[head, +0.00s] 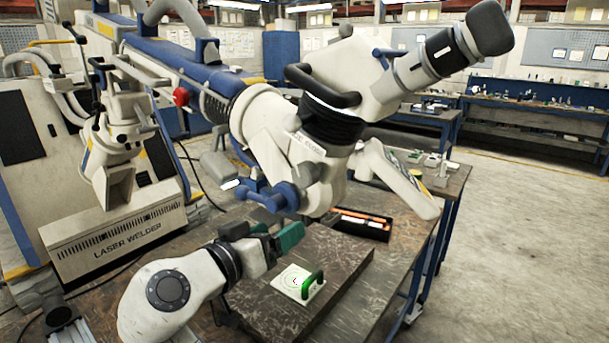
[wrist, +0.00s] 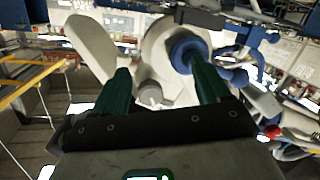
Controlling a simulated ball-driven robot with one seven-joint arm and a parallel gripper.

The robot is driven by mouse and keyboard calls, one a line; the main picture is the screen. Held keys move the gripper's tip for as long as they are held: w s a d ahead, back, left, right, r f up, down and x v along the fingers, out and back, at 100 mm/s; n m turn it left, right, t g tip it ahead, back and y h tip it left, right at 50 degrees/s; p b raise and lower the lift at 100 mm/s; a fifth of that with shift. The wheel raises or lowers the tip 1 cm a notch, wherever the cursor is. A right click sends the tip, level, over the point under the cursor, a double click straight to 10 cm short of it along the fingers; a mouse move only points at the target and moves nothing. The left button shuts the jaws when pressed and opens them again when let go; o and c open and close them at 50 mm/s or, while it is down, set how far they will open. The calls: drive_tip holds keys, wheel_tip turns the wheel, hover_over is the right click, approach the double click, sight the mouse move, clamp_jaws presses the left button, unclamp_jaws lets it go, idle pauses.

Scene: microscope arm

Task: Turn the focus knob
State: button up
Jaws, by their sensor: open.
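The microscope (head: 330,150) is a white and blue unit with a black eyepiece, hung on a blue arm over the workbench. Blue knobs (head: 284,194) stick out low on its left side; nothing marks which one is the focus knob. In the wrist view a round blue knob (wrist: 187,52) is ahead, partly behind the right finger, with a small grey knob (wrist: 150,93) between the fingers. My gripper (head: 280,234) has green fingers and sits just below the blue knobs. It is open and empty, its fingers pointing at the microscope (wrist: 162,74). Contact cannot be told.
A dark slab (head: 335,265) on the bench bears a white plate (head: 296,283) with a green handle (head: 313,286), below my gripper. A black tray (head: 362,226) stands behind. The laser welder (head: 115,237) is on the left. Open floor (head: 520,220) lies on the right.

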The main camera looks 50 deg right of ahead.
sight(300, 178)
wheel_tip(300, 178, up, 8)
drive_tip(key=a+m+g+h, duration=0.2)
drive_tip(key=m, duration=0.1)
drive_tip(key=d+p, duration=0.1)
drive_tip(key=d, duration=0.2)
drive_tip(key=d+p, duration=0.1)
drive_tip(key=d, duration=0.3)
drive_tip(key=w+d+p, duration=0.1)
drive_tip(key=d, duration=0.2)
drive_tip(key=shift+d+f+p, duration=0.3)
drive_tip(key=shift+d, duration=0.05)
drive_tip(key=c, duration=1)
